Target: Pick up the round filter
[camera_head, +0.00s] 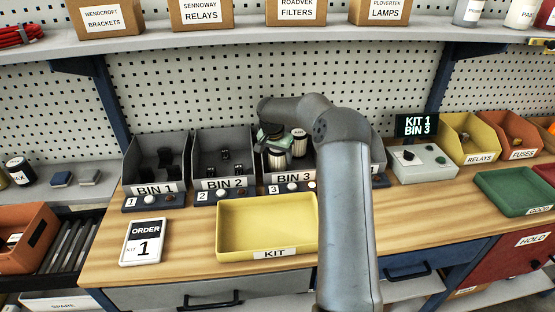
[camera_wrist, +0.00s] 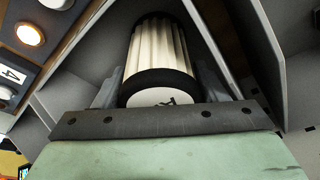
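Two round filters with pale pleats and dark end caps show at bin 3 in the head view: one (camera_head: 278,161) below my gripper (camera_head: 272,148), the other (camera_head: 299,146) just to its right. In the wrist view a filter (camera_wrist: 158,52) lies lengthwise between my two fingers (camera_wrist: 158,85), its labelled end cap close to the palm. The fingers flank it closely. The fingertips are partly hidden by the filter, and I cannot tell whether they press on it.
Bin 3's front (camera_head: 294,178) and grey side walls surround the gripper closely. Bin 2 (camera_head: 224,160) stands to its left. An empty yellow kit tray (camera_head: 267,228) lies in front on the wooden bench, beside an order card (camera_head: 143,241). A shelf (camera_head: 230,40) with boxes hangs above.

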